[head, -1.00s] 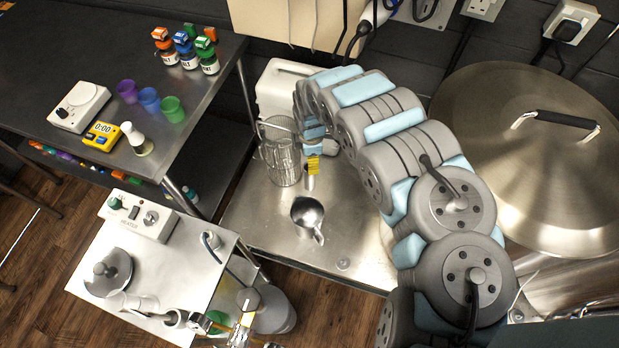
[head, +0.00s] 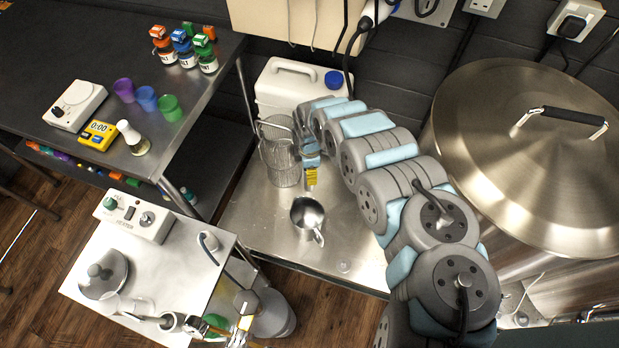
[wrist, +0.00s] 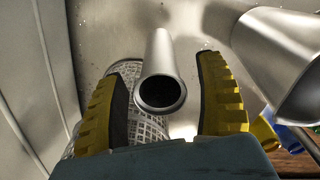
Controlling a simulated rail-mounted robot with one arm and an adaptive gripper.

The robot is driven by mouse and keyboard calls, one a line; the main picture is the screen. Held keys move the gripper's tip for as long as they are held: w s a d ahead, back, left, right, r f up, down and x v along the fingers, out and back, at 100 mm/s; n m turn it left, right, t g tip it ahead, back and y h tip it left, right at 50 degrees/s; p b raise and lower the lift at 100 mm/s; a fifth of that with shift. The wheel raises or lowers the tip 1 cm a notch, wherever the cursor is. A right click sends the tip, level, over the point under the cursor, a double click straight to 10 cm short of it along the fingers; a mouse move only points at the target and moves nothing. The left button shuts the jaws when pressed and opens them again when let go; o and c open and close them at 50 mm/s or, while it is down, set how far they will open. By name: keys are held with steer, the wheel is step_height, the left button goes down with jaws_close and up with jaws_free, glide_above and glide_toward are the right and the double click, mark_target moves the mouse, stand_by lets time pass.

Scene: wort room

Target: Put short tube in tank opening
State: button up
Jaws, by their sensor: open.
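The short tube, a plain metal cylinder (wrist: 160,62), shows in the wrist view with its round open end facing the camera. My gripper (wrist: 166,60) is open, with one yellow-and-black finger on each side of the tube and a visible gap on the right. In the head view my gripper (head: 311,178) is low over the steel table, and the tube is mostly hidden by it. The large steel tank stands at the right with its domed lid (head: 500,130) on. I cannot make out the tank opening.
A wire mesh basket (head: 279,165) stands close left of my gripper, and a metal jug (head: 307,213) stands just in front. A white canister (head: 285,95) with a blue cap is behind. The steel table's (head: 270,225) front part is mostly clear.

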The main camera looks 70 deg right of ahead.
steer(key=shift+f, duration=0.3)
steer(key=shift+c, duration=0.2)
jaws_close()
steer(key=shift+r, duration=0.1)
